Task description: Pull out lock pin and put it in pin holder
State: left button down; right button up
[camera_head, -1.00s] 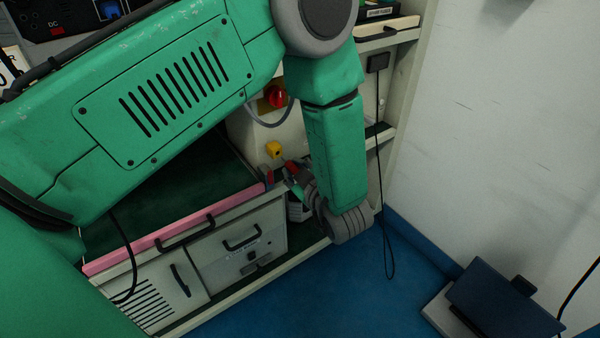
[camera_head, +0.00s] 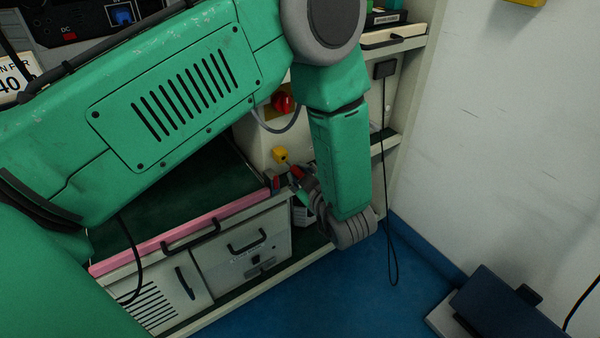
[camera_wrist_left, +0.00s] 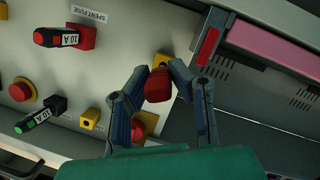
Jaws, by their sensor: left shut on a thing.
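My left gripper (camera_wrist_left: 157,80) is shut on a red-handled piece (camera_wrist_left: 158,87), which looks like the lock pin. A yellow block (camera_wrist_left: 161,60) lies right behind the red handle in the wrist view. I cannot tell whether the pin's shaft is still inside that block. Another yellow block (camera_wrist_left: 90,118) with a dark, empty-looking hole sits on the pale panel to the left and may be the pin holder. In the head view, my left gripper (camera_head: 298,178) is small and partly hidden by my forearm, below a yellow block (camera_head: 281,155). My right gripper is out of view.
A red fuse (camera_wrist_left: 60,38) and a green fuse (camera_wrist_left: 40,116) stick out of the panel, with a red button (camera_wrist_left: 20,90) beside them. A pink rail (camera_head: 180,231) edges the shelf above drawer units (camera_head: 240,252). A black cable (camera_head: 385,180) hangs at right.

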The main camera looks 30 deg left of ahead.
aim_at(294, 168)
pick_arm(q)
jog(key=shift+p, duration=0.5)
dwell(1.0)
jog(key=shift+w+a, duration=0.25)
jog(key=shift+a, duration=0.35)
jog(key=shift+w+a, duration=0.25)
jog(key=shift+a, duration=0.4)
jog(key=shift+w+a, duration=0.25)
jog(key=shift+a, duration=0.35)
dwell(0.4)
jog(key=c, duration=1.4)
grip_release()
jog(key=shift+o, duration=0.2)
jog(key=shift+d, duration=0.1)
